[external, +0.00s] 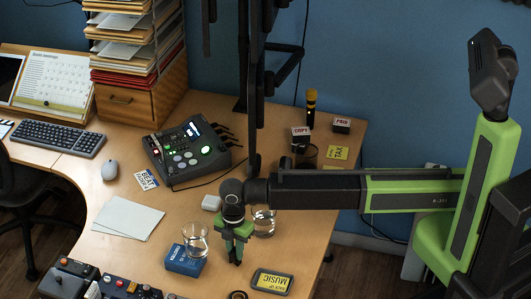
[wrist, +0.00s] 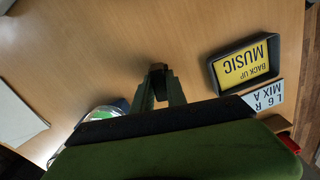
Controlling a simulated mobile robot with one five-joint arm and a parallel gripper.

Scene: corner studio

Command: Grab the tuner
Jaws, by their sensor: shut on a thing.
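My gripper (external: 235,257) points down over the front part of the wooden desk, between a glass and a dark tray. In the wrist view its fingers (wrist: 158,84) are closed on a small dark thing (wrist: 157,69), which looks like the tuner. Only its top and near side show; the fingertips cover the rest. In the external view it is too small and dark to make out clearly. I cannot tell whether it touches the desk.
Another glass (external: 264,224) stands behind. A dark tray with a yellow "MUSIC" label (wrist: 243,64) lies to the right. Pedals (external: 105,285) fill the front left. White papers (external: 128,218) lie left.

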